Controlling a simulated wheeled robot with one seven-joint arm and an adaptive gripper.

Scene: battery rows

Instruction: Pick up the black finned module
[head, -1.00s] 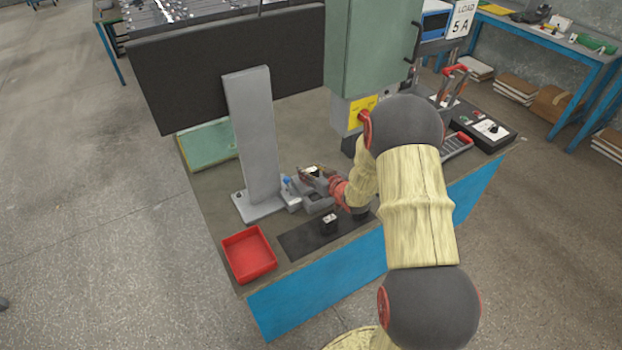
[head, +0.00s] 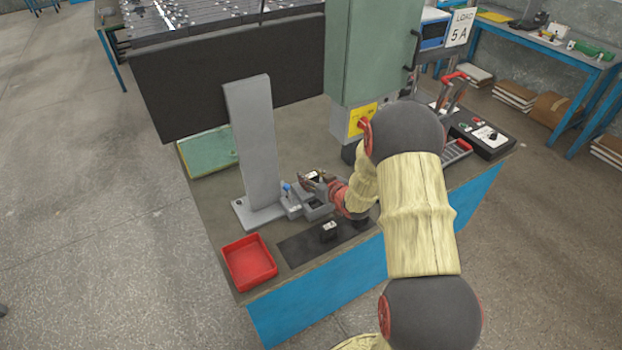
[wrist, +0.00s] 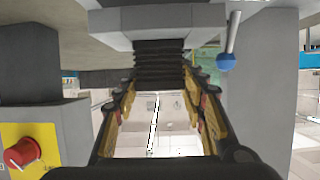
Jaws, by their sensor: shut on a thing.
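The black finned module (wrist: 160,62) shows in the wrist view as a dark ribbed block against the grey fixture (wrist: 160,18). My gripper (wrist: 160,84) has a finger on each side of it and is shut on it. In the head view my gripper (head: 314,180) is at the grey fixture (head: 318,209), beside the tall grey plate. The module is mostly hidden by the fingers there. I cannot tell whether it is clear of the fixture.
A lever with a blue knob (wrist: 226,62) is close to the right of the fingers. A tall grey plate (head: 253,135) stands left of my gripper. A black mat (head: 300,248) bears dark blocks, one white-topped (head: 328,231). A red tray (head: 249,262) is at front left.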

